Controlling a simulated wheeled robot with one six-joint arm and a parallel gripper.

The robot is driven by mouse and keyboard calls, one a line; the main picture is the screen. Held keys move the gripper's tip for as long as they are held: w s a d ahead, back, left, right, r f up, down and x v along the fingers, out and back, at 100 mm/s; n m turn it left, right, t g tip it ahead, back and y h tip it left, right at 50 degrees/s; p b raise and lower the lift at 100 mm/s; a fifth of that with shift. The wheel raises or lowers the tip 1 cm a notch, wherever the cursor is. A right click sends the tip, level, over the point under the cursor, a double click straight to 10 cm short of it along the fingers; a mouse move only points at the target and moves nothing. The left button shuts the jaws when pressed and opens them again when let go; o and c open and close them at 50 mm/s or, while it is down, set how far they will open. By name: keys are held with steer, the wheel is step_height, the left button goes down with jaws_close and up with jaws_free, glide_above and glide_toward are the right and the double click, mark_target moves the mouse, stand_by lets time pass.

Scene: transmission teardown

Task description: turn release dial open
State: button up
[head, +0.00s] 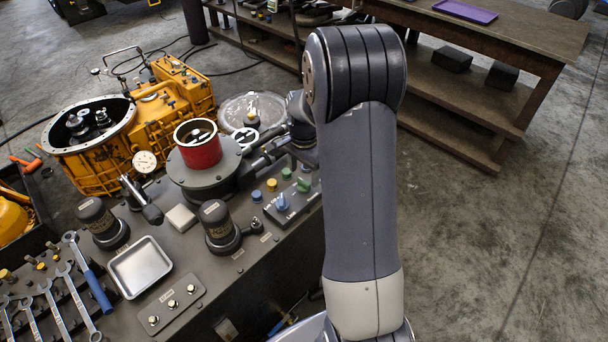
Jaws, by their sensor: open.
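A small blue dial (283,203) with a raised grip stands on a dark control panel (299,209) at the right side of the bench. It looks like the release dial; its label is too small to read. My gripper (250,160) is dark and partly hidden behind my own arm. It is open, above the bench beside the red-ringed cylinder, up and left of the dial and apart from it. Nothing shows between its fingers.
A red ring (198,146) sits on a round grey fixture (203,177). Colored buttons lie behind the panel. A black-capped cylinder (219,223), a metal tray (140,267) and wrenches (88,272) are left. A yellow transmission housing (165,108) stands at the back.

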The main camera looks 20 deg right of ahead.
mark_target(304, 181)
steer(key=shift+f, duration=1.5)
steer(key=c, duration=1)
